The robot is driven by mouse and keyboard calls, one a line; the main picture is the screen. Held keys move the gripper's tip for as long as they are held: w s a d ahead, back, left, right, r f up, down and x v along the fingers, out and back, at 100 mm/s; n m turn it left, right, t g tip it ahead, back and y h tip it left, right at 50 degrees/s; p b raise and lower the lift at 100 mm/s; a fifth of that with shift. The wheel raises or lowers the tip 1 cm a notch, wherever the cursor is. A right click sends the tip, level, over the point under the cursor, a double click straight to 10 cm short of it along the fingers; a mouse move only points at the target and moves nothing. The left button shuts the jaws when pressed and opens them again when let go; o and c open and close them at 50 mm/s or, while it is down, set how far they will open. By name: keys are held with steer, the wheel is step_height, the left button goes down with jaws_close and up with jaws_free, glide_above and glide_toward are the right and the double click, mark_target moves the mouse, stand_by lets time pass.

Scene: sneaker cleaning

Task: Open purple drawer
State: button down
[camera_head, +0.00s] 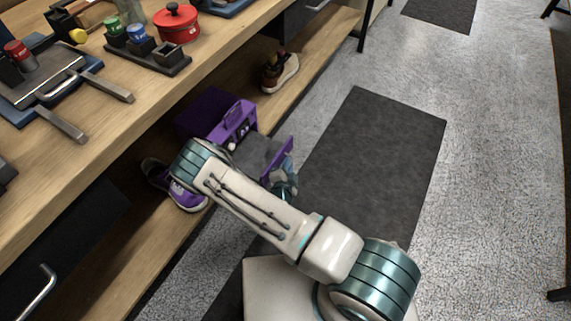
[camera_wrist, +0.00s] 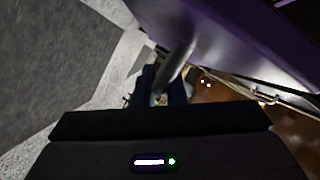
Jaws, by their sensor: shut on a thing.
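The purple drawer unit (camera_head: 205,112) sits on the low shelf under the workbench. Its drawer stands pulled out toward the aisle: the purple front panel (camera_head: 281,152) is apart from the unit, and a grey drawer body (camera_head: 252,153) shows between them. My gripper (camera_head: 288,182) is at the outer side of that panel, partly hidden by my arm. In the wrist view the purple panel (camera_wrist: 225,35) fills the upper right, and a bar-like handle (camera_wrist: 177,62) runs from it down to my gripper (camera_wrist: 160,92). The jaws are shut on the handle; their exact contact is dark.
A purple sneaker (camera_head: 174,184) lies on the shelf left of the drawer, and a brown-and-white shoe (camera_head: 280,72) lies beyond it. The workbench (camera_head: 120,130) overhangs the shelf. A dark mat (camera_head: 375,155) covers clear floor to the right.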

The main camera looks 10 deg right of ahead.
steer(key=c, duration=1.5)
jaws_free()
steer(key=shift+w+d, duration=0.2)
steer(key=shift+d, duration=0.2)
steer(key=shift+a, duration=0.25)
steer(key=shift+s, duration=0.1)
steer(key=p+v, duration=0.3)
steer(key=v, duration=1)
steer(key=shift+s, duration=0.35)
steer(key=shift+a+r, duration=0.1)
steer(key=shift+r, duration=0.05)
